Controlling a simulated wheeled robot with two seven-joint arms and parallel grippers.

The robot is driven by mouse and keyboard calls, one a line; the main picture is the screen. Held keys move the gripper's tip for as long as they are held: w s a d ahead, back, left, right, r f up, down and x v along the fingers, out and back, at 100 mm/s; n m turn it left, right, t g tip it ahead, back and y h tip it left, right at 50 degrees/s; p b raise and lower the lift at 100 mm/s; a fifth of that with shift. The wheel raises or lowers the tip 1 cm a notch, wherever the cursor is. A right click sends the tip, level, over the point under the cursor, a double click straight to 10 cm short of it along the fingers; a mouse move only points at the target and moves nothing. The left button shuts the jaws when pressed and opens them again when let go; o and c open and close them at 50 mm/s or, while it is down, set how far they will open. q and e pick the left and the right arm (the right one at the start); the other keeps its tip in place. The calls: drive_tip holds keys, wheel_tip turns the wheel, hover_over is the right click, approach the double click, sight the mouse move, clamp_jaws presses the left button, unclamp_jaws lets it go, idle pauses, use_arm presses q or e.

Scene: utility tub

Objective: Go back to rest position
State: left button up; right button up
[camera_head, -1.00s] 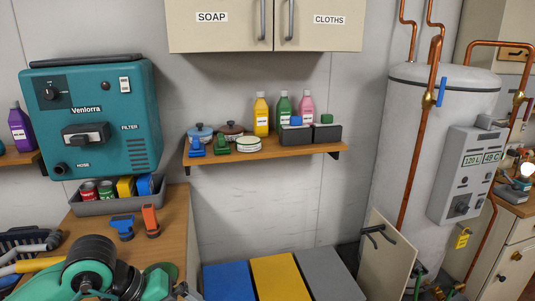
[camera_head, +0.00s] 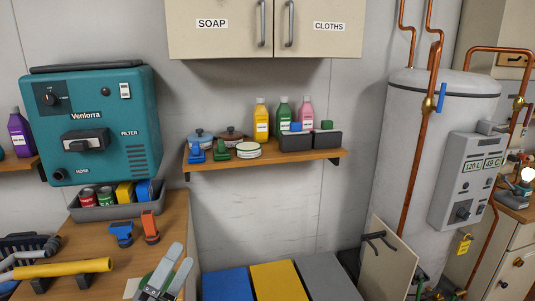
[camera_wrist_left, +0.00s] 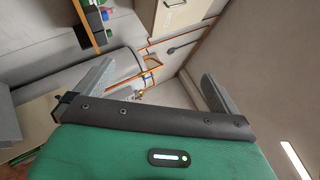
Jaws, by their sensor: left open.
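My left gripper (camera_head: 181,253) is at the bottom of the head view, by the right edge of the wooden counter (camera_head: 178,215). Its two grey fingers point up and stand apart with nothing between them. In the left wrist view the same gripper (camera_wrist_left: 156,70) shows both fingers wide apart and empty, with the room behind. My right gripper is in neither view.
On the counter are a yellow tube (camera_head: 62,269), a blue tool (camera_head: 122,233), an orange tool (camera_head: 150,227) and a grey tray (camera_head: 105,211) under the teal Venlorra machine (camera_head: 95,125). Blue (camera_head: 226,284), yellow (camera_head: 280,281) and grey (camera_head: 327,277) bins stand to the right.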

use_arm(q)
drive_tip(key=s+a+f+n+g+y, duration=0.2)
drive_tip(key=a+f+n+g+y, duration=0.3)
drive_tip(key=f+n, duration=0.5)
drive_tip(key=s+a+f+n+g+y, duration=0.1)
drive_tip(key=a+f+n+g+y, duration=0.25)
drive_tip(key=f+n+y, duration=0.5)
drive_tip(key=s+d+f+n+g+h, duration=0.1)
drive_tip(key=s+f+n+g+h, duration=0.2)
drive_tip(key=s+f+n+g, duration=1)
drive_tip(key=s+f+m+t+p, duration=0.1)
drive_tip(key=s+f+m, duration=0.15)
drive_tip(key=f, duration=1.35)
drive_tip(key=s+f+m+t+p, duration=0.15)
drive_tip(key=f+m, duration=0.25)
drive_tip(key=f, duration=1.2)
drive_tip(key=s+a+f+g, duration=0.1)
drive_tip(key=s+a+f, duration=0.2)
drive_tip(key=s+f, duration=1.6)
drive_tip(key=shift+s+g+p, duration=0.3)
drive_tip(key=shift+s+p, duration=0.05)
drive_tip(key=shift+s, duration=0.1)
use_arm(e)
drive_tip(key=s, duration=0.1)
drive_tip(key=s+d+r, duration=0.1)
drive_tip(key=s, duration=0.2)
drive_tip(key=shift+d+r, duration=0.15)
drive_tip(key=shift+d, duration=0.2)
